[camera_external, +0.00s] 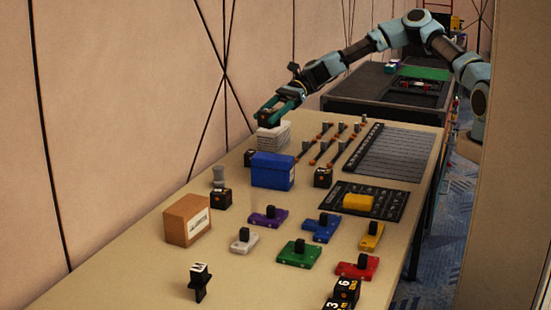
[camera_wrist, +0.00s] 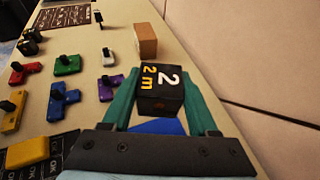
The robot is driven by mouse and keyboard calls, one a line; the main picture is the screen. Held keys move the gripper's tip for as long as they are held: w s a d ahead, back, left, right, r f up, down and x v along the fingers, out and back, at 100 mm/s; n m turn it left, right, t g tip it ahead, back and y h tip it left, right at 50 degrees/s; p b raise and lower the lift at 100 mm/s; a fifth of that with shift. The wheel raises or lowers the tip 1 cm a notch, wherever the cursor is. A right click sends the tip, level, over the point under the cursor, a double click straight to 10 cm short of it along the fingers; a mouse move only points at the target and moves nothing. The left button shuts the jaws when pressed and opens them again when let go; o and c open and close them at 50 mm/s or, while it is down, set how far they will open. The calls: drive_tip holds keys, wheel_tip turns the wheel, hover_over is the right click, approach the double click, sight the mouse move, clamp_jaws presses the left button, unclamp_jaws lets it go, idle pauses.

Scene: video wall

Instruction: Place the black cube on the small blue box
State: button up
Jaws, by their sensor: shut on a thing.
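The small blue box (camera_external: 272,171) stands on the table in the external view, in front of a pale grey box (camera_external: 273,137). My gripper (camera_external: 272,111) is above the table at the far left, over or just behind the pale box. In the wrist view, my gripper (camera_wrist: 160,82) has its teal fingers shut on a black cube (camera_wrist: 160,97) marked "2 m". A blue patch of the blue box (camera_wrist: 172,127) shows below the cube between the fingers. The held cube is hard to make out in the external view.
Other black cubes stand on the table, one left of the blue box (camera_external: 222,198) and one to its right (camera_external: 323,178). A brown carton (camera_external: 187,220) is nearer the front. Several coloured knobbed pieces, such as the green one (camera_external: 299,253), lie in front. The wall is close on the left.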

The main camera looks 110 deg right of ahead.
sight(272, 156)
drive_tip(key=shift+s+d+r, duration=0.2)
drive_tip(key=shift+s+d, duration=0.15)
drive_tip(key=shift+s, duration=0.25)
drive_tip(key=shift+s+f+h, duration=0.15)
drive_tip(key=shift+f+h, duration=0.15)
wheel_tip(272, 156, down, 9)
drive_tip(key=p, duration=0.2)
drive_tip(key=shift+d+f+p, duration=0.1)
drive_tip(key=shift+f+p, duration=0.1)
drive_tip(key=shift+p, duration=0.2)
drive_tip(key=shift+f, duration=0.15)
drive_tip(key=o, duration=1.4)
drive_tip(key=b+v, duration=0.3)
drive_tip(key=v, duration=0.9)
